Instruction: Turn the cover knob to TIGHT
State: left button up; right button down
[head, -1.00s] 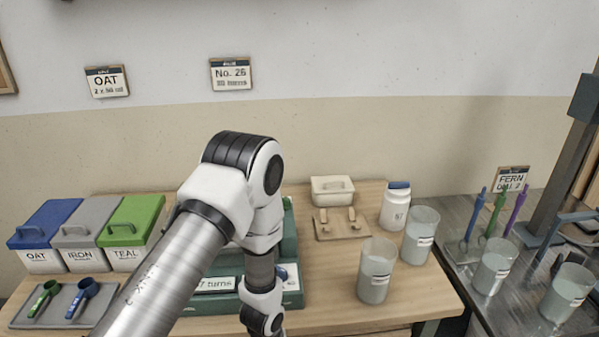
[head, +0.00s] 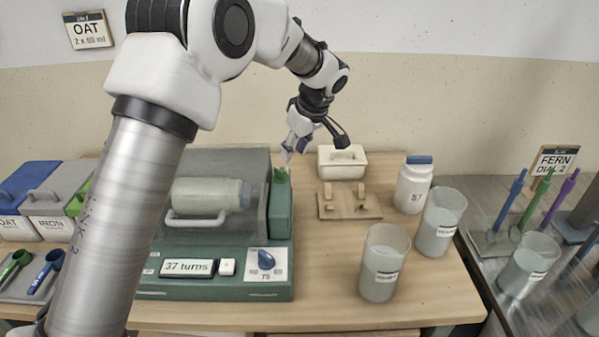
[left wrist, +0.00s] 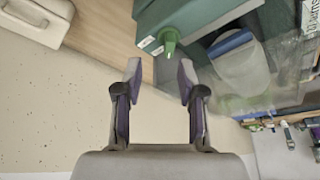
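The green cover knob (head: 281,175) sits on the top right of the green machine (head: 281,226), beside its clear cover (head: 230,158). In the left wrist view the knob (left wrist: 170,42) sticks out between two small white labels, whose words I cannot read. My left gripper (head: 294,148) hangs above and just behind the knob. In the left wrist view my left gripper (left wrist: 159,72) is open and empty, with the knob just beyond the fingertips, apart from them. A pale jar (head: 207,193) lies under the cover. My right gripper is not in view.
A lidded cream box (head: 342,162), a wooden stand (head: 349,206), a white bottle (head: 412,185) and two clear beakers (head: 384,264) stand right of the machine. The machine's front has a "37 turns" display (head: 187,267) and a blue dial (head: 266,258).

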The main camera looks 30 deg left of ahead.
aim_at(282, 171)
pick_arm(q)
jog(key=shift+s+a+f+p, duration=0.2)
jog(key=shift+s+a+f, duration=0.15)
jog(key=shift+s+f, duration=0.2)
jog(key=shift+s+a+f+p, duration=0.2)
jog(key=shift+s+a+f, duration=0.1)
jog(key=shift+s+f, duration=0.15)
jog(key=f, duration=0.1)
jog(key=w+a+f, duration=0.1)
jog(key=f, duration=0.2)
jog(key=shift+w+a+f, duration=0.2)
jog(key=shift+w+a, duration=0.05)
jog(key=shift+w, duration=0.05)
jog(key=shift+s+r, duration=0.25)
jog(key=shift+s, duration=0.05)
jog(key=shift+c, duration=0.3)
grip_shut()
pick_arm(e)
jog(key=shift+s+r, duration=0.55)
